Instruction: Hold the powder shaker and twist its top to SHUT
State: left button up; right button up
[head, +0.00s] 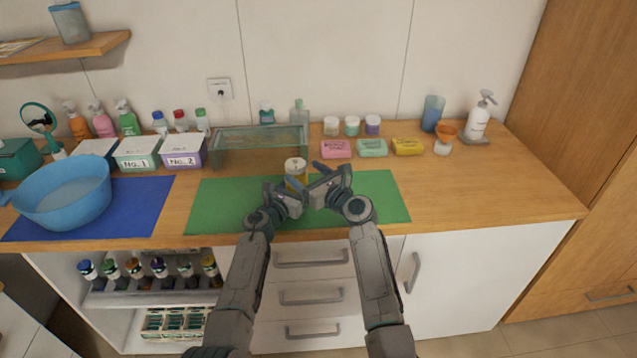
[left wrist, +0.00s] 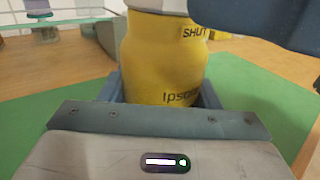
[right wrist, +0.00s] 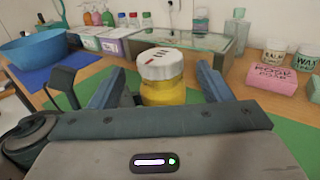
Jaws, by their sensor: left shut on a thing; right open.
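The powder shaker (head: 295,167) has a yellow body and a white top, and stands upright over the green mat (head: 225,205). My left gripper (head: 287,187) is shut on its yellow body (left wrist: 162,60), low down. The word SHUT shows on the body near the top's edge in the left wrist view. My right gripper (head: 322,179) is open at the shaker's right. In the right wrist view, the white top (right wrist: 160,63) with small red marks lies between its spread fingers, apart from both. Whether the base touches the mat is hidden.
A glass box (head: 255,150) stands just behind the shaker. Pink (head: 336,149), mint (head: 372,148) and yellow (head: 408,146) soap packs lie to the right. A blue bowl (head: 62,195) sits on a blue mat at the left. The green mat's right part is clear.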

jog(key=v, duration=0.5)
jog(key=shift+s, duration=0.1)
pick_arm(q)
jog(key=o, duration=1.1)
jog(key=shift+s, duration=0.1)
